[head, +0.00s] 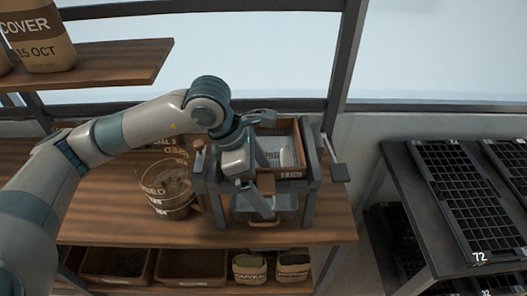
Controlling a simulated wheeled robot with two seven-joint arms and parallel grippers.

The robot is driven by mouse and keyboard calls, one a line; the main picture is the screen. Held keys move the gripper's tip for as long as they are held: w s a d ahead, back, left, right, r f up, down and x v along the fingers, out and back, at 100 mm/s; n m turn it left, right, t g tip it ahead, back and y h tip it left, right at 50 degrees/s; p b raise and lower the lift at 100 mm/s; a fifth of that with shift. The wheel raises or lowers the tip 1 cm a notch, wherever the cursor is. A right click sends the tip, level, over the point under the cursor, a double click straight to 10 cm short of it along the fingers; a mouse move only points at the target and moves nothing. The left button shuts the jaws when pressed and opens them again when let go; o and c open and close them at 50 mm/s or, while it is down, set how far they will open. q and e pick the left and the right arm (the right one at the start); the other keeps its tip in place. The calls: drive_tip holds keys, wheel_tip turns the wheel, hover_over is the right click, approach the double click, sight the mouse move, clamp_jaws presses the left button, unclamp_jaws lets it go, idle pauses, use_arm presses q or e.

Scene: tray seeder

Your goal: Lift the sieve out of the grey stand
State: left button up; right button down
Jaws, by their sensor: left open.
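The grey stand (312,190) stands on the wooden bench. The sieve (293,130), a wooden frame with a pale mesh floor and a small label on its front, sits in the top of the stand. A short wooden handle (266,183) shows at its front. My left gripper (264,164) is open at the left front of the sieve, one finger above its rim and the other down in front near the handle. The gripper and wrist hide the sieve's left part. I cannot tell whether the fingers touch it. My right gripper is not in view.
A grey drawer (282,202) sits low in the stand. A clear bucket (167,190) stands to its left on the bench (110,226). A shelf (110,62) with sacks is at the upper left. A table with black seed trays (455,185) is at the right.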

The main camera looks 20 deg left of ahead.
use_arm(q)
drive_tip(key=c, duration=1.1)
drive_tip(key=shift+r, duration=0.1)
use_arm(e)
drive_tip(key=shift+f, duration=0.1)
